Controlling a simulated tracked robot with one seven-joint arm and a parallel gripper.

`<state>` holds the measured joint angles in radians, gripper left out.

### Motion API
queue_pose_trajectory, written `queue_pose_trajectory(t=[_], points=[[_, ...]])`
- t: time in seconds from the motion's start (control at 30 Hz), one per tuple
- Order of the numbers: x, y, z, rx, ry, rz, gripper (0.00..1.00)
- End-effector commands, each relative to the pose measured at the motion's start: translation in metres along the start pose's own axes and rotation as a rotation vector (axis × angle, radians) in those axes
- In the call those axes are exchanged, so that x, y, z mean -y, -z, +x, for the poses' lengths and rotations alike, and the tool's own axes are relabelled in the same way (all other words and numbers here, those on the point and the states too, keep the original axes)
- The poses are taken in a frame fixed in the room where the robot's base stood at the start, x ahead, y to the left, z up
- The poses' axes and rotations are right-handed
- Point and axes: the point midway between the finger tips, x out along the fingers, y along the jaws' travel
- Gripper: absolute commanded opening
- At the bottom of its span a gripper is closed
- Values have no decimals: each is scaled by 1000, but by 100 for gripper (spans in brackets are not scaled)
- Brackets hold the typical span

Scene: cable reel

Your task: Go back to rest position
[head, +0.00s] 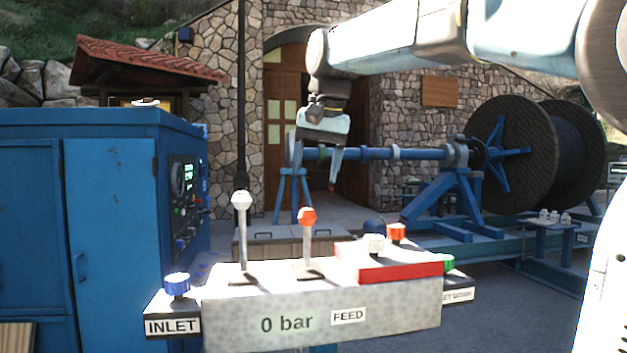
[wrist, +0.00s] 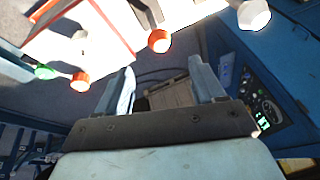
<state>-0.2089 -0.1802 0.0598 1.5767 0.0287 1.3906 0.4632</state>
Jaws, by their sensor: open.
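My gripper (head: 317,167) hangs fingers-down from my arm in the head view, above and behind the control console (head: 285,312). It is open and empty, its two fingers apart. The wrist view shows the gripper (wrist: 160,85) from behind, with nothing between the fingers. The console has a white-knobbed lever (head: 241,202), an orange-knobbed lever (head: 307,217) and a red block (head: 398,268) with small knobs on top. The gripper appears apart from the levers. The same white knob (wrist: 253,15) and orange knob (wrist: 159,41) also show in the wrist view.
A blue cabinet (head: 110,220) with a gauge panel stands at left. Behind the console, a cable reel (head: 512,150) sits on a blue stand with a long blue shaft (head: 375,154). A blue knob (head: 177,284) is at the console's left. Open ground shows at the lower right.

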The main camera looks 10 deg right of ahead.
Motion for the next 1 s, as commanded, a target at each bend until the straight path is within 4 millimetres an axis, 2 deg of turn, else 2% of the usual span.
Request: queue_pose_trajectory(t=[0.47,0.57,0.67,0.77,1.0], points=[[0,0,-1,0,0,0,68],[-7,-6,1,-5,-2,-4,68],[-24,-20,7,-19,-8,-17,68],[-50,-43,19,-39,-17,-39,68],[-115,-112,60,-92,-43,-106,68]])
